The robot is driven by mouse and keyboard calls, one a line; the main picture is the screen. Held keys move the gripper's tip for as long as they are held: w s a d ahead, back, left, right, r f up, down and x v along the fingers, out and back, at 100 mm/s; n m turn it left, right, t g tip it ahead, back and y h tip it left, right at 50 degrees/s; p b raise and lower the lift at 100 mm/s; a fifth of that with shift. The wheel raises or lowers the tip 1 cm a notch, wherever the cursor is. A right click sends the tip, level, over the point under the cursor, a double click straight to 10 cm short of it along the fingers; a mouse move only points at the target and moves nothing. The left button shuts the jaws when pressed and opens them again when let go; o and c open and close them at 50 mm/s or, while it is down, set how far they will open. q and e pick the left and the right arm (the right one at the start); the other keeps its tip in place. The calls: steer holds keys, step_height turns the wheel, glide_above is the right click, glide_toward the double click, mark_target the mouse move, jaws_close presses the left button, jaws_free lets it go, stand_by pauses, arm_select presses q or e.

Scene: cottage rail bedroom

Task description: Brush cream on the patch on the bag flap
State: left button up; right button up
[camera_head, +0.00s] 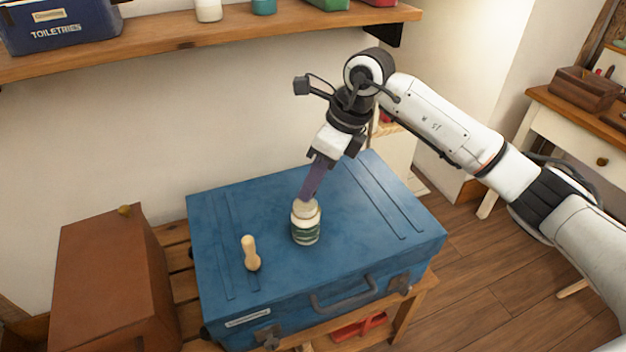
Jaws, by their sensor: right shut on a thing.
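A small jar (305,229) with a green label and pale lid (306,208) stands upright on the blue case (225,200). My right gripper (306,196) comes down from above, its narrow purple-grey fingers shut at the lid. The exact contact is too small to tell. A small pale wooden brush-like thing (250,253) is on the case left of the jar, apart from it; its bristles cannot be made out. I cannot make out a bag flap or a patch. My left gripper is not in view.
The case rests on a slatted wooden bench (179,255). A brown box-like piece (100,280) stands left. A wall shelf (180,45) above holds a blue toiletries box (65,28) and containers. The case's right top is clear; a desk (560,108) stands far right.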

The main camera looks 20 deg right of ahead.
steer(key=shift+f+b, duration=0.4)
steer(key=shift+f, duration=0.2)
stand_by(1.1)
steer(key=shift+r, duration=0.15)
steer(key=shift+r+p, duration=2.35)
steer(key=shift+r, duration=1.05)
